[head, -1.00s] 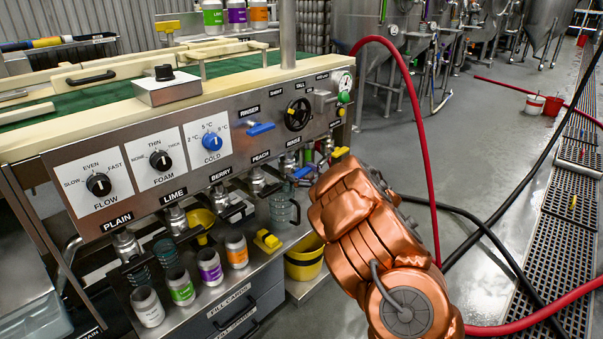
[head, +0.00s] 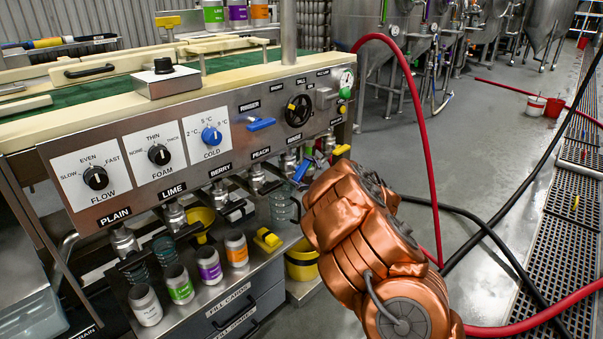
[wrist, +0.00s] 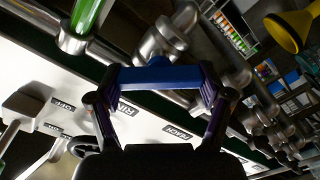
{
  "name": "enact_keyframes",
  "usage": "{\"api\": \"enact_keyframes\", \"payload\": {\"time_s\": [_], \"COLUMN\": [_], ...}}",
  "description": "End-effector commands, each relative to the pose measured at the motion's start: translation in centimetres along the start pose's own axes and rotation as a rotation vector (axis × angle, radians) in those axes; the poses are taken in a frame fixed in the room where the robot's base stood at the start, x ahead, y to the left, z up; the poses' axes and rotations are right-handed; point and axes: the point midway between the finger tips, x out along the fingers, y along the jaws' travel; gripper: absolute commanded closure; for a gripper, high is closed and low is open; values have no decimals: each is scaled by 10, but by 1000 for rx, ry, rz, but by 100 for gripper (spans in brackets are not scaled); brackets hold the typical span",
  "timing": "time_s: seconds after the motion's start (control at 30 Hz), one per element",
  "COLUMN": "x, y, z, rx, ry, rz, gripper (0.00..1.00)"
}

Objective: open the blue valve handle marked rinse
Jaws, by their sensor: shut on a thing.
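The blue valve handle (wrist: 158,77) lies across the wrist view between the two fingers of my gripper (wrist: 160,86), which is shut on it. The RINSE label (wrist: 125,108) is on the pale panel just beyond it. In the head view the blue handle (head: 301,170) shows as a slanted blue bar below the panel, left of my copper arm. My arm hides most of the gripper there.
A separate blue handle (head: 261,124) and a black handwheel (head: 298,111) are on the panel above. A yellow handle (head: 341,151) is to the right. A PEACH label (wrist: 178,132) neighbours RINSE. A red hose (head: 415,120) hangs behind my arm.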

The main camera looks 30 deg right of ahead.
Motion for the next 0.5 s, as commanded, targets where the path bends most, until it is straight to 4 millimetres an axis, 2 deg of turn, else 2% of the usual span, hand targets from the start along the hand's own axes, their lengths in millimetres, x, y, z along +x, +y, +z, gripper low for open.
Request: {"api": "enact_keyframes", "payload": {"time_s": [0.5], "x": [0], "y": [-1], "z": [1], "rx": [-53], "ry": [-4], "rz": [-1], "gripper": [56]}}
